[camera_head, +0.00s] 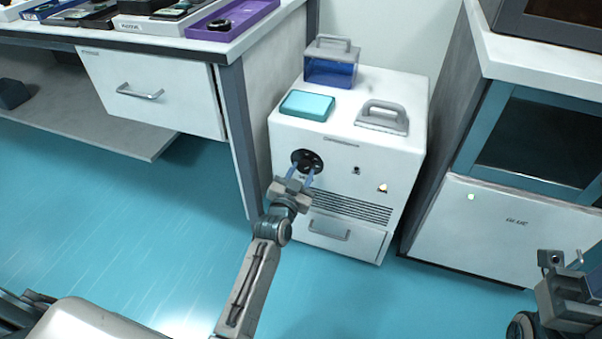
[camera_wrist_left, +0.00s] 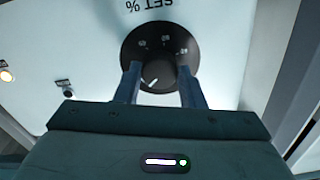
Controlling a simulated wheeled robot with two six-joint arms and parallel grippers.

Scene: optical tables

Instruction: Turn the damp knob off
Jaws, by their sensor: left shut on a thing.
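The black damp knob (camera_head: 307,161) is on the front panel of a white cabinet. In the left wrist view the knob (camera_wrist_left: 158,72) has a white pointer line and a round black dial with white marks around it. My left gripper (camera_head: 299,177) is at the knob, one finger on each side. In the left wrist view the left gripper's blue fingers (camera_wrist_left: 160,85) are shut on the knob. The pointer slants towards the lower left of that picture. My right gripper (camera_head: 562,262) shows in part at the right edge of the head view; its fingertips are unclear.
The white cabinet (camera_head: 285,215) has a small switch (camera_head: 356,170), an orange-lit lamp (camera_head: 382,188), vents and a drawer. On top are a blue box (camera_head: 330,72), a teal box (camera_head: 307,105) and a grey handled piece (camera_head: 382,121). Benches stand on both sides. The floor in front is clear.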

